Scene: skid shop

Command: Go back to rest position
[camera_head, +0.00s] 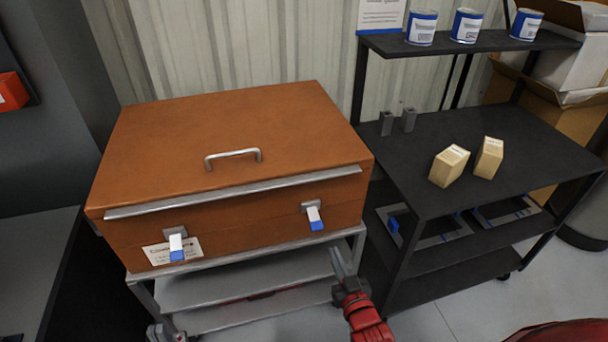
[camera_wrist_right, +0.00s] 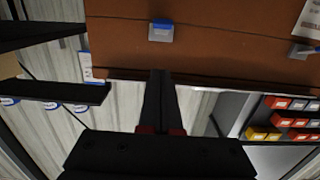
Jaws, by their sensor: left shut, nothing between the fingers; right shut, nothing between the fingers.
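A brown-orange case (camera_head: 230,135) with a closed lid and a metal handle (camera_head: 233,156) rests on a grey metal cart (camera_head: 250,262). Two latches with blue tips, a left one (camera_head: 177,244) and a right one (camera_head: 314,215), hang on its front. My right gripper (camera_head: 341,262) is shut and empty, in front of the case, below and right of the right latch. In the right wrist view its fingers (camera_wrist_right: 160,95) lie together, with the case (camera_wrist_right: 220,50) beyond, apart from them. My left gripper (camera_head: 157,331) is shut at the bottom edge, low by the cart's front left, mostly cut off.
A black shelf cart (camera_head: 440,190) stands to the right with two small cardboard boxes (camera_head: 449,166) (camera_head: 488,157) on it. Several blue-white cans (camera_head: 466,25) stand on its upper shelf. A grey surface (camera_head: 35,265) is at left. Floor (camera_head: 440,320) shows at bottom right.

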